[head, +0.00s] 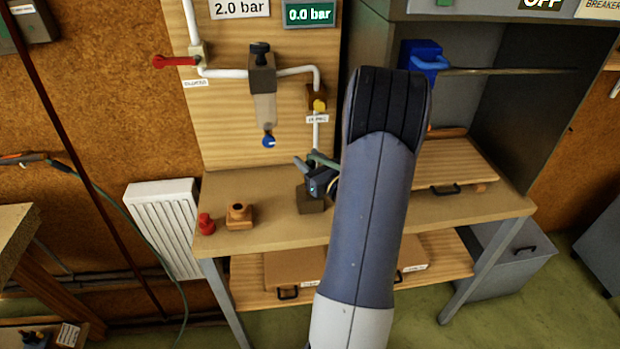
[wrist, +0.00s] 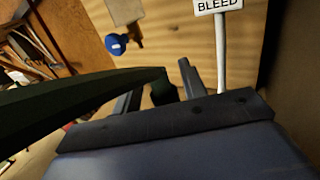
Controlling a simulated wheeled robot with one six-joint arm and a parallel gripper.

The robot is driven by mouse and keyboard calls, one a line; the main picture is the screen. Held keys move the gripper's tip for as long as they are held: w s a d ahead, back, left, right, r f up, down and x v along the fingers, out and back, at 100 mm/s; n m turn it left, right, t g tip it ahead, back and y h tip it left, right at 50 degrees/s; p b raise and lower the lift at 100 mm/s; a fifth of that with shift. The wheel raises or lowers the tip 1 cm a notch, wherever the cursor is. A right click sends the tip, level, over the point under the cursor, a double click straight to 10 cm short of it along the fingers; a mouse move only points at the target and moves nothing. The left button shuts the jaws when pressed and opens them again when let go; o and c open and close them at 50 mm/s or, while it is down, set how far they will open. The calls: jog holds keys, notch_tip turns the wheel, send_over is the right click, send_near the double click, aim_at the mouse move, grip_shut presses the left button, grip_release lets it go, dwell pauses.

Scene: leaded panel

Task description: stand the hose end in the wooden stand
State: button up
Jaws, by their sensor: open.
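My gripper (head: 313,172) is over the bench in front of the pipe board. In the wrist view its two fingers (wrist: 160,88) are apart. A dark green hose (wrist: 80,100) crosses the wrist view from the left, and its dark end (wrist: 164,92) shows between the fingers. I cannot tell whether either finger touches it. In the head view a greenish piece of hose (head: 324,159) shows beside the gripper, partly hidden by my arm. A brown block (head: 311,201), apparently the wooden stand, is on the bench just below the gripper. Its top is partly hidden.
An orange-brown block with a round top (head: 239,216) and a red knob piece (head: 206,224) stand on the bench (head: 270,236) at left. The pipe board (head: 220,120) carries valves, including a blue knob (wrist: 116,43). A wooden board (head: 455,165) lies at right.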

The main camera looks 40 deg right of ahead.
grip_shut()
dwell(0.7)
